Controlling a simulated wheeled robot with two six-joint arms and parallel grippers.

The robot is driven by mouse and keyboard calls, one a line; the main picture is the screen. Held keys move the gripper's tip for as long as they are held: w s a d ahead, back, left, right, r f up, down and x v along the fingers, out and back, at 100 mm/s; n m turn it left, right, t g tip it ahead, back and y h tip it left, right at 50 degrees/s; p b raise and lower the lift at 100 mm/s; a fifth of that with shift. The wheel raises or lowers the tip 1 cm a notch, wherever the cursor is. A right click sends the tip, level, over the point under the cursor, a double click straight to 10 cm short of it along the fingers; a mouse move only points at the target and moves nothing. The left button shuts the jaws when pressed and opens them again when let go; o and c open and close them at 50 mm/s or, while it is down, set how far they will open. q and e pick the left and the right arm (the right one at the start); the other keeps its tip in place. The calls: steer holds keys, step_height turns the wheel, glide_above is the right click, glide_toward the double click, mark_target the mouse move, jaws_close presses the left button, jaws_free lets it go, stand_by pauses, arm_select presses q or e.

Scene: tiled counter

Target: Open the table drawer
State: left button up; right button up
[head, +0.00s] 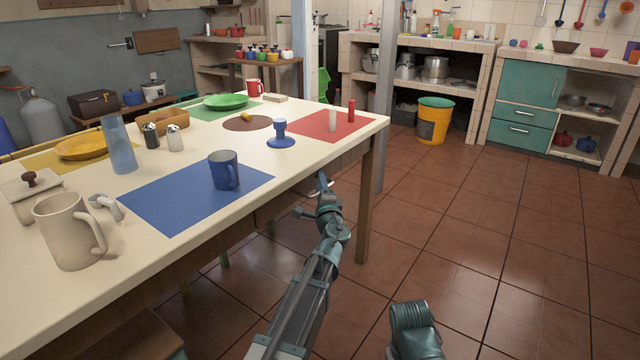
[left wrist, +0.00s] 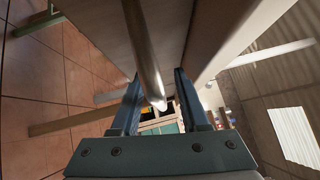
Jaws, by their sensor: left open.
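The white-topped table (head: 270,183) fills the left of the head view. Its drawer is under the top and mostly hidden there by the table edge. In the left wrist view a wooden front panel (left wrist: 106,28) carries a long metal bar handle (left wrist: 144,45). My left gripper (head: 323,187) is open beside the table's edge, near the front leg. In the left wrist view the handle runs between the two fingers of my left gripper (left wrist: 158,82), which are not closed on it. I cannot tell whether the drawer is shut. My right gripper is out of view.
A blue cup (head: 224,172) on a blue mat, a beige mug (head: 68,232) and a blue glass (head: 119,146) stand on the table. A table leg (head: 370,195) is just right of my gripper. The tiled floor (head: 470,230) to the right is clear.

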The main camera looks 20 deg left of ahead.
arm_select(q)
jaws_close()
stand_by(1.4)
